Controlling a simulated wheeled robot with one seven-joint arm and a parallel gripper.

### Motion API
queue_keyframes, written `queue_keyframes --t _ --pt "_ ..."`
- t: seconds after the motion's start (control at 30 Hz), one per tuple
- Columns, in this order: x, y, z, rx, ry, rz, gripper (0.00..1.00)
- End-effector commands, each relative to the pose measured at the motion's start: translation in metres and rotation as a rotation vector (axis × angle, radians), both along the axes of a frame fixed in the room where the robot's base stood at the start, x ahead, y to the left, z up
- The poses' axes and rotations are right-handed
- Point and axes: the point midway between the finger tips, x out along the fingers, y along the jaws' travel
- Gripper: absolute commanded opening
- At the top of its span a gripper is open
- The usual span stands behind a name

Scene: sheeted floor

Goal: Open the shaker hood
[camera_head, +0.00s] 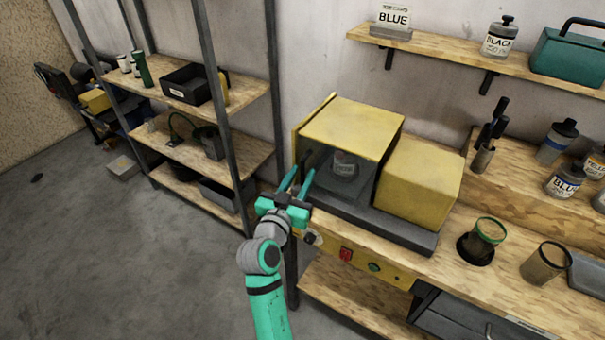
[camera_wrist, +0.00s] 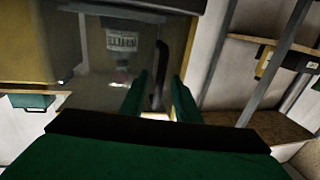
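The shaker (camera_head: 420,185) is a yellow machine on a dark base on the workbench. Its hood (camera_head: 352,123) has a yellow top and a dark see-through front, and looks shut. A labelled can (camera_head: 344,163) stands inside; it also shows through the pane in the wrist view (camera_wrist: 122,42). My gripper (camera_head: 299,180) is at the hood's front left edge, its two green fingers apart. In the wrist view a dark, curved handle (camera_wrist: 160,62) on the hood lies between the open fingers (camera_wrist: 158,92). Whether a finger touches it I cannot tell. In the head view the handle is hardly visible.
A metal-framed shelf (camera_head: 240,95) stands close on the left of my gripper. A red button (camera_head: 346,254) and a green one (camera_head: 374,267) sit on the bench front. Cups (camera_head: 545,264) and paint bottles (camera_head: 557,140) stand to the right.

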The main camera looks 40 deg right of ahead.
Motion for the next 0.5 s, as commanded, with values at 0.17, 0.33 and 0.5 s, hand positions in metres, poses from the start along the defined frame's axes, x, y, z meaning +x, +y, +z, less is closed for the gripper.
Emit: queue_keyframes --t 0.17,0.33,0.5 --pt "0.0063 -0.0103 0.0001 0.000 0.000 -0.001 0.29" --pt "0.0076 -0.0118 -0.0001 -0.001 0.001 0.000 0.29" --pt "0.0075 -0.0116 -0.0002 -0.001 0.001 0.000 0.22"
